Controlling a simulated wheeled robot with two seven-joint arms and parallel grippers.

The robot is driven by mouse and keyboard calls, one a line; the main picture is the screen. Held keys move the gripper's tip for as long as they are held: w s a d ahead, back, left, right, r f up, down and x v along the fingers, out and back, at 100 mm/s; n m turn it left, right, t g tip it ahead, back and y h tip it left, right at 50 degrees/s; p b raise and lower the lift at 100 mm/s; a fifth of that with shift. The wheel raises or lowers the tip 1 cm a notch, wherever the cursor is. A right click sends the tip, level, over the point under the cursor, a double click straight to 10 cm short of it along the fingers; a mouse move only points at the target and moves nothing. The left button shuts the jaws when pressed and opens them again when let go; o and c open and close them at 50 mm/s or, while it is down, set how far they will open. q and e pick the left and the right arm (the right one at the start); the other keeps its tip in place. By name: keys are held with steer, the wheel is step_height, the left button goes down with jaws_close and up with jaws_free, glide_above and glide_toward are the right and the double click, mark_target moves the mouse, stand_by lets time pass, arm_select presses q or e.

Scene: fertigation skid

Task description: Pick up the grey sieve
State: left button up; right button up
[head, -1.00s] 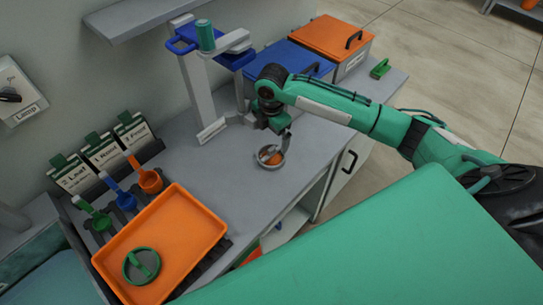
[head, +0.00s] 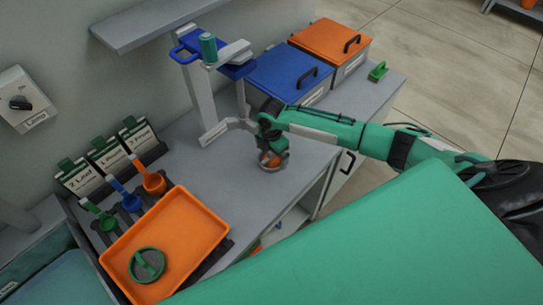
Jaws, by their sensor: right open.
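A small round grey piece (head: 271,168), which looks like the grey sieve, sits on the bench top below the right gripper, with orange showing inside its rim. My right gripper (head: 271,150) is directly above it, pointing down, with its jaws open. The gripper hides much of the piece, and I cannot tell whether the fingers touch it. My left gripper is out of view.
An orange tray (head: 184,227) holds a round green-handled piece (head: 147,265). Green, blue and orange scoops (head: 152,182) stand behind it. A grey stand (head: 201,100) rises behind the gripper. Blue (head: 290,76) and orange (head: 330,42) lidded bins stand at the back right.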

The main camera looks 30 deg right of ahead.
steer(key=shift+f, duration=0.6)
steer(key=c, duration=0.7)
